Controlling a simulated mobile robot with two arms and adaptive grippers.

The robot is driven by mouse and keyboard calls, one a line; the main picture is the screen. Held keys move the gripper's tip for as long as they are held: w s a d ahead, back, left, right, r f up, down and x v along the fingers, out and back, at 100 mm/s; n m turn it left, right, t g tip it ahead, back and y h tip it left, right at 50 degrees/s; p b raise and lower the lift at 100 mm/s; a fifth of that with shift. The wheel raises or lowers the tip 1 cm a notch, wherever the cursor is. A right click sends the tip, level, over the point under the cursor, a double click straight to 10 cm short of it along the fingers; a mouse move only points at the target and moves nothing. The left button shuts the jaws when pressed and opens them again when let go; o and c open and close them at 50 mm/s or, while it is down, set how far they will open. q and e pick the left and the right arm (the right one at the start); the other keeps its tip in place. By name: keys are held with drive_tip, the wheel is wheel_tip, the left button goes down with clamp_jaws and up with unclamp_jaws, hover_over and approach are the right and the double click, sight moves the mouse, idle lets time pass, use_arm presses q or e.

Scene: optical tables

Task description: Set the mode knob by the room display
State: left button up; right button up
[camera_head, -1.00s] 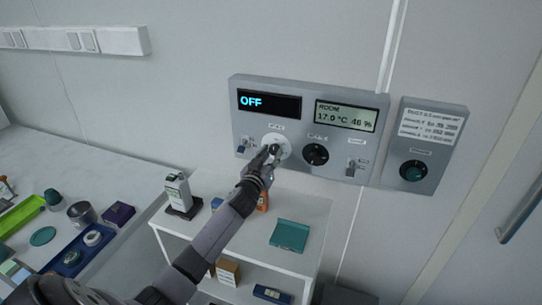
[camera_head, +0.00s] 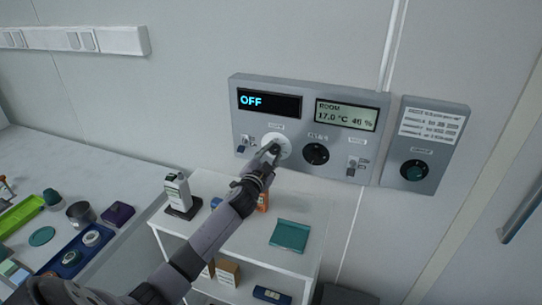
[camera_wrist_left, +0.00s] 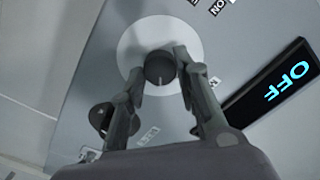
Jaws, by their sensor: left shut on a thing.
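The mode knob (camera_wrist_left: 159,68) is dark with a pale pointer line, on a round white dial (camera_wrist_left: 140,40) in the left wrist view. In the head view the white dial (camera_head: 284,143) sits on the grey wall panel, partly hidden by my left gripper (camera_head: 269,153). In the left wrist view my left gripper (camera_wrist_left: 160,78) is shut on the knob, one finger on each side. The mode display (camera_head: 269,102) reads OFF in blue. The room display (camera_head: 346,115) reads ROOM 17.0 °C 46 %. My right gripper is out of view.
A second black knob (camera_head: 316,154) is right of the dial, with small switches at both sides. A separate box with a label and a knob (camera_head: 414,170) hangs further right.

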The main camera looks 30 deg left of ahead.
use_arm(q)
drive_tip(key=m, duration=0.3)
drive_tip(key=shift+m, duration=0.4)
drive_tip(key=m, duration=0.3)
drive_tip(key=shift+m, duration=0.3)
drive_tip(key=m, duration=0.4)
drive_tip(key=shift+m, duration=0.9)
drive_tip(key=shift+f, duration=0.1)
drive_tip(key=o, duration=1.2)
drive_tip(key=shift+s, duration=0.1)
drive_tip(key=v, duration=1.2)
